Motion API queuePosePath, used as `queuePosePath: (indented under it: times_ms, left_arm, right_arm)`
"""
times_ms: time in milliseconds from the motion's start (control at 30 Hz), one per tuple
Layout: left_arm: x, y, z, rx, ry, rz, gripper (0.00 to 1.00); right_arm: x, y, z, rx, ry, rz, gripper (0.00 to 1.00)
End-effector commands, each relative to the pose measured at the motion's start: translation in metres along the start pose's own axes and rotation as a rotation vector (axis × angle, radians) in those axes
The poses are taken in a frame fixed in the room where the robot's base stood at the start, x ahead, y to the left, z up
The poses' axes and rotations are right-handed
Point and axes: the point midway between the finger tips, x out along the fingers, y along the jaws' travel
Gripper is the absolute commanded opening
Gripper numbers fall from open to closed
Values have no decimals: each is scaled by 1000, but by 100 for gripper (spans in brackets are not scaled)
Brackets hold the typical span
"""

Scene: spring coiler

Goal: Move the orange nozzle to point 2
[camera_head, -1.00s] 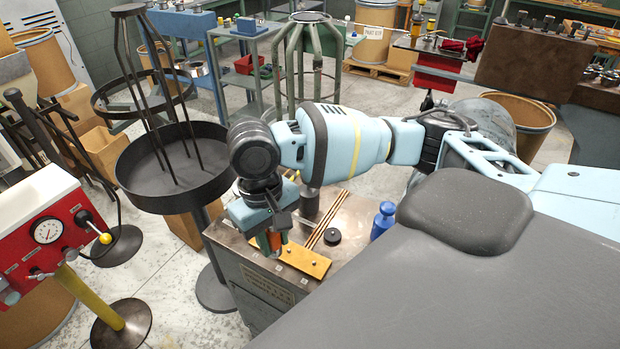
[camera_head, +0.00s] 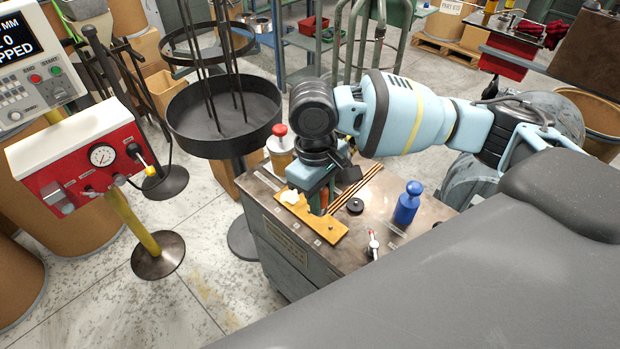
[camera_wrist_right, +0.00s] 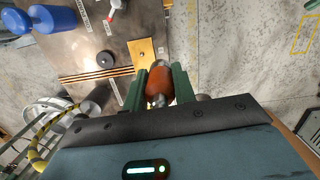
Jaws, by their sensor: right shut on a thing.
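My right gripper (camera_head: 320,204) is above the yellow plate (camera_head: 330,230) on the metal cabinet top. In the right wrist view its two green fingers (camera_wrist_right: 162,84) are shut on the orange nozzle (camera_wrist_right: 159,88), which has a pale metal tip. The nozzle also shows as a small orange patch (camera_head: 324,197) in the head view, mostly hidden by the fingers. The plate carries small pegs and a whitish piece (camera_head: 289,197) at its left end. I cannot read any point numbers. My left gripper is not in view.
On the cabinet top (camera_head: 375,215) are a black disc (camera_head: 355,206), copper rods (camera_head: 358,188), a blue weight-like object (camera_head: 407,203) and a small red-handled clamp (camera_head: 373,244). A red-capped container (camera_head: 280,150) stands behind the plate. A red gauge panel (camera_head: 95,160) is at left.

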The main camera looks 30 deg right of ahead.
Motion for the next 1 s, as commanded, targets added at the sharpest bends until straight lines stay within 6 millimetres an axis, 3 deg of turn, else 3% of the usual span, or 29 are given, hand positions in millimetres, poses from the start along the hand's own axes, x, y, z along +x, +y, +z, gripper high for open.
queuePosePath:
  times_ms: [1000]
  left_arm:
    - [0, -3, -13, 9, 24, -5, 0]
  right_arm:
    - [27, 34, -60, -1846, 0, 226, 0]
